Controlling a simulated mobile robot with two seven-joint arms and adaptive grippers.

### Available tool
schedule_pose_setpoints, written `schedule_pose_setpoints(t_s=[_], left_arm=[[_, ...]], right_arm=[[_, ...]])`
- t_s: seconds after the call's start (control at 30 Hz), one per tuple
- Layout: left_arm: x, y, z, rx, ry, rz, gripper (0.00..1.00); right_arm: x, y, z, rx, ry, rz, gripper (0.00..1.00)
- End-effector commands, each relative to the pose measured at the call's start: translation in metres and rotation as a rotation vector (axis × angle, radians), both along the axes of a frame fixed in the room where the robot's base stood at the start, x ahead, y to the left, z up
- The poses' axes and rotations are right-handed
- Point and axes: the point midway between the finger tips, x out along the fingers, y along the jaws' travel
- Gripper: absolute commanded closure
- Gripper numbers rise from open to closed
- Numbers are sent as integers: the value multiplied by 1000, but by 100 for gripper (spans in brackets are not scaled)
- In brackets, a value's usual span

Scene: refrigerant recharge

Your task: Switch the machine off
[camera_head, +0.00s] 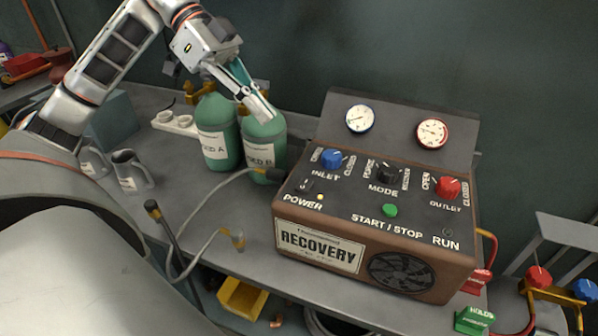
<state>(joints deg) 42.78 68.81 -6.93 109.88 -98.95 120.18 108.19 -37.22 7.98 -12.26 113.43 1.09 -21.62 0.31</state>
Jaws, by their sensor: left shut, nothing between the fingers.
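The recovery machine (375,245) stands on the right half of the grey bench. Its top panel has a black power switch (305,186) at the left with a small lit yellow lamp (320,197) beside it. A blue inlet knob (331,158), a black mode knob (387,172), a red outlet knob (447,188) and a green start/stop button (390,210) are also on the panel. The run lamp looks dark. My left gripper (268,115) is shut and empty, in front of the green bottles, up and left of the power switch. My right gripper is out of view.
Two green bottles, A (217,130) and B (263,150), stand left of the machine. A grey hose (205,195) with loose ends lies on the bench before them. Metal mugs (131,170) and a power strip (175,123) are further left. Two gauges stand at the machine's back.

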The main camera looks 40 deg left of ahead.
Motion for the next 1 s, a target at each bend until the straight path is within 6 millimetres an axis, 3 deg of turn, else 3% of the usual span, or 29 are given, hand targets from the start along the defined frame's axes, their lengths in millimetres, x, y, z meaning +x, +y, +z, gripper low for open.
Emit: schedule_pose_setpoints(t_s=[0.37,0.83,1.0], left_arm=[[0,-11,-11,-2,0,-6,100],[6,-74,-72,-4,-1,-5,100],[3,-73,-97,-2,4,-1,100]], right_arm=[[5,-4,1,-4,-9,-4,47],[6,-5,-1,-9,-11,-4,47],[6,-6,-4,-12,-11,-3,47]])
